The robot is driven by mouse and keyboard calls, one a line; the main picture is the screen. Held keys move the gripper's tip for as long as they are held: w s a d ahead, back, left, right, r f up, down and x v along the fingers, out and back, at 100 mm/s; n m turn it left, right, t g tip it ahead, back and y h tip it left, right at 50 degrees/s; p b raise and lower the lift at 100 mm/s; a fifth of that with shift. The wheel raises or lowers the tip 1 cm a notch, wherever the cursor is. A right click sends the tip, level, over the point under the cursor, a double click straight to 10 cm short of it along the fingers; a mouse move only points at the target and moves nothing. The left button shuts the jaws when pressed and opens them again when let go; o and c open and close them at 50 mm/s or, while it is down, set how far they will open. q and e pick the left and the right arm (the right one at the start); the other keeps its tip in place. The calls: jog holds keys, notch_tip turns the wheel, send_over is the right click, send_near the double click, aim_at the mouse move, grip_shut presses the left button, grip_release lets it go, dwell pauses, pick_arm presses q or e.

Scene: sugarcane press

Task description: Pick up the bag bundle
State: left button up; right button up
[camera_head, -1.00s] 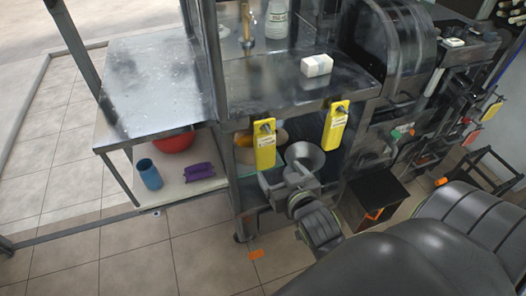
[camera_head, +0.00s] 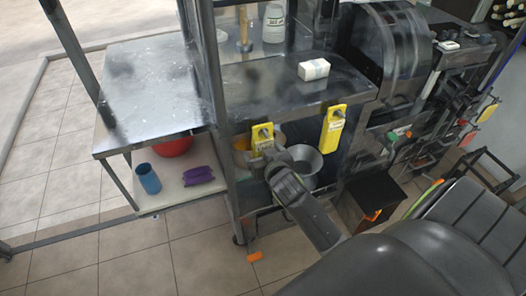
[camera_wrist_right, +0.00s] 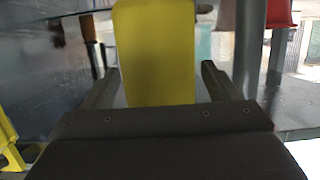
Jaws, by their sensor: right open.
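A yellow bag bundle (camera_head: 263,140) hangs from a hook at the front edge of the dark metal counter. A second yellow bag bundle (camera_head: 331,137) hangs to its right. My right gripper (camera_head: 267,164) is at the lower part of the left bundle and hides some of it. In the right wrist view, the yellow bundle (camera_wrist_right: 157,48) stands between the two spread fingers of my right gripper (camera_wrist_right: 160,84). The gripper is open, with a visible gap on either side of the bundle. My left gripper is not in view.
A white block (camera_head: 314,69) lies on the counter (camera_head: 262,92) above the bundles. A metal bowl (camera_head: 304,163) stands just behind my right arm. The lower shelf at left holds a blue cup (camera_head: 148,178), a purple item (camera_head: 199,175) and a red bowl (camera_head: 174,146).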

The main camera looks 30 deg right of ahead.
jog(key=shift+w+d+f, duration=0.1)
jog(key=shift+w+f, duration=0.05)
jog(key=shift+w, duration=0.4)
jog(key=shift+c, duration=0.4)
jog(key=c, duration=0.9)
